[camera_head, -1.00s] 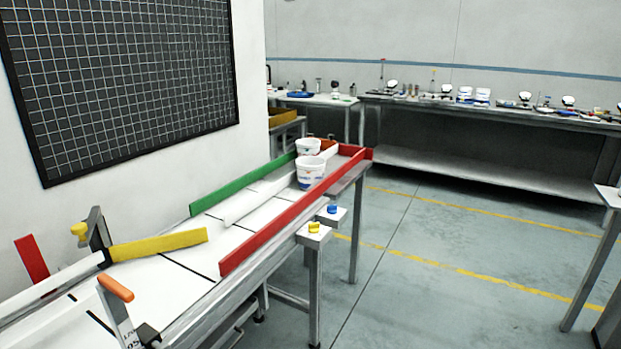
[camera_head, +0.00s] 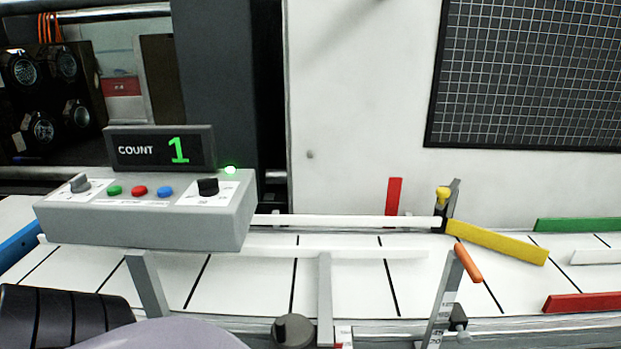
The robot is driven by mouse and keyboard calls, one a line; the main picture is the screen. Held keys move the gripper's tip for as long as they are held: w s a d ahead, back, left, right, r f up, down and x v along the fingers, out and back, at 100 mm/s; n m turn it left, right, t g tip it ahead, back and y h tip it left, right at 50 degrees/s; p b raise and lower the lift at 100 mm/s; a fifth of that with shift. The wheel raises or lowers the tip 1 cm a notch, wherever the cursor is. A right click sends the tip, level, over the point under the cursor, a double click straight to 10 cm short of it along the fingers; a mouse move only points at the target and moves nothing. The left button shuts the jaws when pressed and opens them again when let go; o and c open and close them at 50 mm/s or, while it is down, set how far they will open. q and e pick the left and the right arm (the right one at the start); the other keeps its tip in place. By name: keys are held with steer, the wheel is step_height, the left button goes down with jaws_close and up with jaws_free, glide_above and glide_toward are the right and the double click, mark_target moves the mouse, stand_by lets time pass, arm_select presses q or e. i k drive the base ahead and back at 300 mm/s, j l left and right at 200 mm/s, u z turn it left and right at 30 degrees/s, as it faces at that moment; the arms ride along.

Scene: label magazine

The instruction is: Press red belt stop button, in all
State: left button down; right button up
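A grey control box (camera_head: 150,222) stands over the conveyor at the left of the head view. The red button (camera_head: 139,191) sits on its sloped top, between a green button (camera_head: 114,190) and a blue button (camera_head: 165,192). Neither gripper is in view; only a part of my own body shows at the bottom left.
The white belt (camera_head: 240,285) runs across the picture, with dark cross lines and no pots in view. A yellow diverter arm (camera_head: 497,242), an orange-tipped lever (camera_head: 468,263), and green and red rails (camera_head: 580,302) stand to the right. A dark knob (camera_head: 293,330) is at the front edge.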

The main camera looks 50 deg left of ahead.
mark_target(138, 191)
steer(key=u, duration=2.45)
